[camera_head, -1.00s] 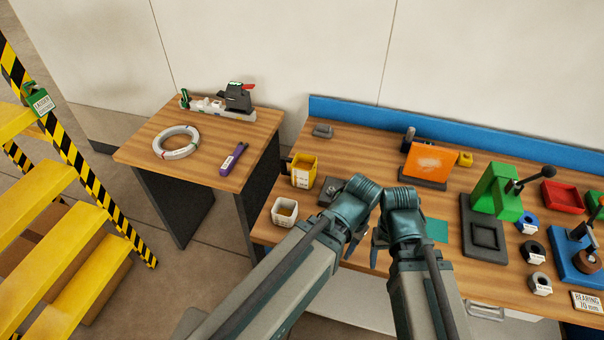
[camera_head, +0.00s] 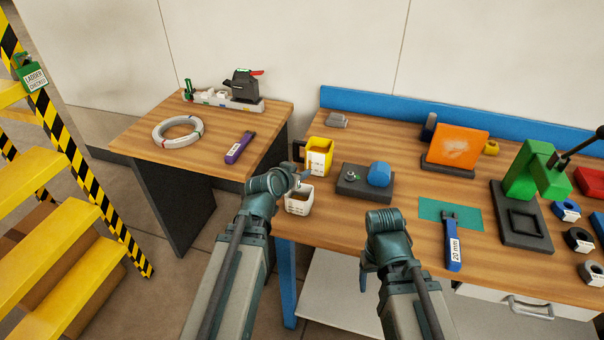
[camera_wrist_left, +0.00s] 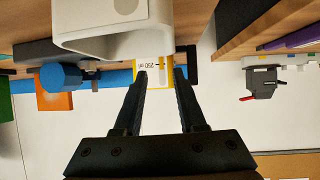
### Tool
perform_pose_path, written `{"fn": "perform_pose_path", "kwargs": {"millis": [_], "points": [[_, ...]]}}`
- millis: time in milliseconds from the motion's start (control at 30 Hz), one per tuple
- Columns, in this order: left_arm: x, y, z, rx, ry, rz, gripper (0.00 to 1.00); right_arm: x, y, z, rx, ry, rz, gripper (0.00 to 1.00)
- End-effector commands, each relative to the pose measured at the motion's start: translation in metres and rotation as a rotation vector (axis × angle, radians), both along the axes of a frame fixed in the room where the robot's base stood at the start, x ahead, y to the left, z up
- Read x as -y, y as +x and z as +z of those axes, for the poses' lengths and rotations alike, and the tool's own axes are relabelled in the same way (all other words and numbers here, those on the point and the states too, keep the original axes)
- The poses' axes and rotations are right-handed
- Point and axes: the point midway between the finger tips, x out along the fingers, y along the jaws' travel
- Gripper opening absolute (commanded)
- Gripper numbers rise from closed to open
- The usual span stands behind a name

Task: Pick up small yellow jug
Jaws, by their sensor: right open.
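The small yellow jug (camera_head: 319,155) stands upright on the left end of the long bench, with a white label and a dark handle on its left. My left gripper (camera_head: 299,178) is in front of it, close to the small white container (camera_head: 299,204). In the left wrist view my left gripper (camera_wrist_left: 162,72) is open with nothing between its fingers. The jug (camera_wrist_left: 150,92) shows beyond the fingertips, marked 250 ml, partly covered by the white container (camera_wrist_left: 125,28). My right gripper (camera_head: 364,276) is open at the bench's front edge, its fingers mostly hidden.
A dark block with a blue knob (camera_head: 379,174) stands right of the jug. A blue-handled tool (camera_head: 453,245) lies on a teal mat. A side table (camera_head: 190,157) at left holds a white coil (camera_head: 178,132) and a purple tool (camera_head: 239,148). Yellow steps (camera_head: 55,220) stand far left.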

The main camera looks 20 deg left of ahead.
Motion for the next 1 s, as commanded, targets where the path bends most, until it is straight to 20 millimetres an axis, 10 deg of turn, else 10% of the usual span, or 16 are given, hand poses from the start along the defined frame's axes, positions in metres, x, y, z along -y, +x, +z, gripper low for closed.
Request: {"fn": "perform_pose_path", "kwargs": {"millis": [233, 1000], "points": [[-0.041, 0.011, 0.004, 0.123, 0.009, 0.087, 0.40, 0.000, 0.000, -0.020, 0.000, 0.000, 0.000, 0.69], [-0.038, 0.091, -0.028, 0.124, 0.008, 0.086, 0.40, 0.000, 0.000, -0.053, 0.000, 0.000, 0.000, 0.69]]}}
